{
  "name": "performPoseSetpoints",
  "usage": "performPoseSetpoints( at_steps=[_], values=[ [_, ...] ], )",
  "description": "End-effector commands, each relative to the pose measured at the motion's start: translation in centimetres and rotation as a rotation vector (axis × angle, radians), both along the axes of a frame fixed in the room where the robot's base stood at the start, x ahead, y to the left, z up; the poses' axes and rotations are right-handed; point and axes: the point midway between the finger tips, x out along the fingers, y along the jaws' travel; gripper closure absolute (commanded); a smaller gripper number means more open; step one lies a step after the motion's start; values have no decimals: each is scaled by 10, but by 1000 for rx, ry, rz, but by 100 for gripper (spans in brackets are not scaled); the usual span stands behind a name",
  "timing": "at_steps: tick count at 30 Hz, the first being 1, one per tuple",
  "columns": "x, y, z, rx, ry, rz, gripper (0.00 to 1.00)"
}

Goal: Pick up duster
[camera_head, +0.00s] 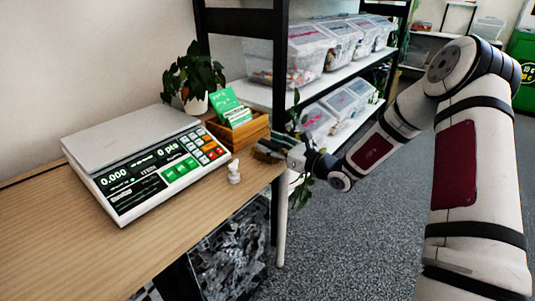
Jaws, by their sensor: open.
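No object that I can clearly recognise as a duster shows in the head view. A small white upright object (234,172) stands on the wooden table near its right edge; it is too small to identify surely. My gripper (266,151) is at the right edge of the table, to the right of and slightly above that object in the picture, just in front of the wooden box (243,131). Its dark fingers are small in view and open, with nothing seen between them. I cannot tell whether it touches the box or the tabletop.
A scale (128,196) with a keypad covers much of the wooden table (52,235). Green cards (232,108) stand in the box, beside a potted plant (194,80). Shelves of clear bins (304,55) stand behind. A dark bin (230,255) is below the table edge.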

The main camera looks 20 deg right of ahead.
Motion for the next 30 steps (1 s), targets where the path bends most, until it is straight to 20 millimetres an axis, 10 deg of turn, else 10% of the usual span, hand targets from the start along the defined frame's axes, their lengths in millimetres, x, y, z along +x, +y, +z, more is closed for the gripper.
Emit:
performPoseSetpoints(
  at_steps=[10,16,30],
  values=[
    [12,8,0,0,0,0,54],
    [11,8,0,0,0,0,99],
    [11,8,8,-1,-1,0,100]
  ],
)
